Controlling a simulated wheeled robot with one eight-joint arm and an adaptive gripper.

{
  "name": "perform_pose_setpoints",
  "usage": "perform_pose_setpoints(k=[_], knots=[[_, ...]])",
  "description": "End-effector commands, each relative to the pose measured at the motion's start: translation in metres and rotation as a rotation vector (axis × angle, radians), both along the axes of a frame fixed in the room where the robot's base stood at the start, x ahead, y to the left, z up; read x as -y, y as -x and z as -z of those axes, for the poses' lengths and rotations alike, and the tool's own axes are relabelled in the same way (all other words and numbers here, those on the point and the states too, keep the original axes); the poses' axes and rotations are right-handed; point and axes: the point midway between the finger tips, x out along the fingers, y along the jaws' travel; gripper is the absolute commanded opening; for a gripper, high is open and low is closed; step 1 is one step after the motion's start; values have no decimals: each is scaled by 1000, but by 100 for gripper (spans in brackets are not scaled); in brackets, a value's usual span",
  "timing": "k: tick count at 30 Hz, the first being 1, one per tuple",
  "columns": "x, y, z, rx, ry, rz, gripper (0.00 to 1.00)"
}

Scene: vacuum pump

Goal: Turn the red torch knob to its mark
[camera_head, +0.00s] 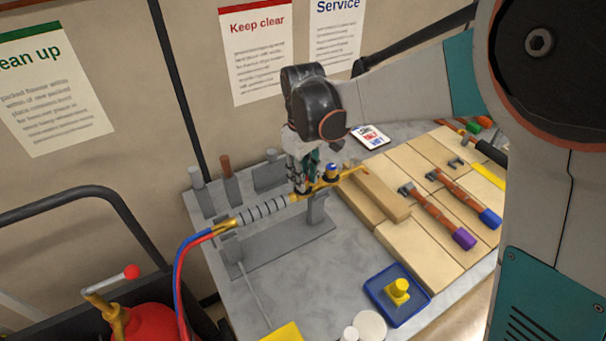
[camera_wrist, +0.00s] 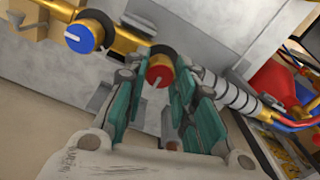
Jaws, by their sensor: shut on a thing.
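The brass torch (camera_head: 332,181) lies on a grey stand (camera_head: 285,238) on the bench. Its ribbed grey handle (camera_head: 262,211) leads to red and blue hoses at the left. In the wrist view the red torch knob (camera_wrist: 159,76) sits between the teal fingers of my gripper (camera_wrist: 160,70), which is shut on it. A pale pointer line shows on its face; I cannot make out its mark. My gripper (camera_head: 300,184) hides the red knob in the head view. The blue knob (camera_wrist: 84,36) with a white line is beside it on the torch, also seen in the head view (camera_head: 331,169).
Wooden boards (camera_head: 425,240) with tools lie to the right of the torch. A blue tray (camera_head: 375,302) with a yellow part stands at the front. Upright tool holders (camera_head: 198,188) are at the back left. A red cylinder (camera_head: 150,322) is at the lower left.

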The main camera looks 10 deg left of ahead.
Motion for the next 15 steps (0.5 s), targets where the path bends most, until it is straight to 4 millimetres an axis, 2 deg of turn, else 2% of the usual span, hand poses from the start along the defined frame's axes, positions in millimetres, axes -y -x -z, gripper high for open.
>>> perform_pose_setpoints(k=[8,9,11,15], knots=[[0,0,0,1,-1,0,1],[0,0,0,1,-1,0,32],[0,0,0,1,-1,0,45],[0,0,0,1,-1,0,46]])
